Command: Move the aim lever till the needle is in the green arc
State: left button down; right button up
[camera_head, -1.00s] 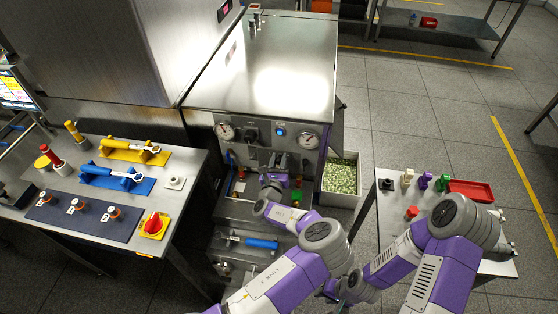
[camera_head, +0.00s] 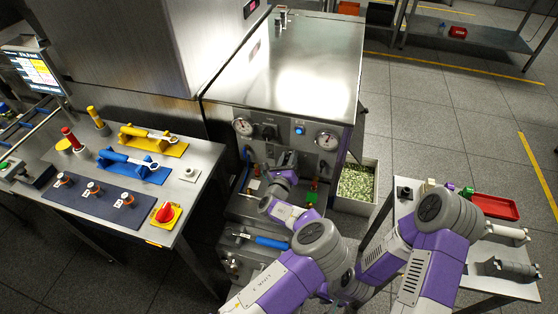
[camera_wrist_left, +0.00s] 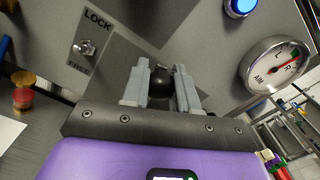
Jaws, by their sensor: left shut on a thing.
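The aim lever shows in the left wrist view as a round black knob (camera_wrist_left: 160,84) between my left gripper's fingers (camera_wrist_left: 162,86). The gripper is shut on it; the fingers hide the rest of the lever. In the head view my left gripper (camera_head: 287,162) is at the front panel of the steel machine. The AIM gauge (camera_wrist_left: 276,66) is right of the gripper, with a green mark and a red needle; whether the needle lies in the green is too small to tell. It also shows in the head view (camera_head: 326,140).
A LOCK/FREE toggle (camera_wrist_left: 86,47) is left of the lever, and a blue button (camera_head: 299,130) is above it. A second gauge (camera_head: 242,126) is at the panel's left. The left table (camera_head: 205,160) holds coloured fixtures; a red tray (camera_head: 495,206) is at right.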

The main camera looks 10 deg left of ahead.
pick_arm(q)
jog(key=shift+d, duration=0.1)
jog(key=c, duration=0.9)
grip_release()
jog(key=shift+o, duration=0.2)
jog(key=shift+s, duration=0.1)
jog(key=s+a+p, duration=0.1)
jog(key=s, duration=0.6)
jog(key=shift+s+p, duration=0.15)
jog(key=shift+p, duration=0.25)
jog(key=shift+s+a+f, duration=0.1)
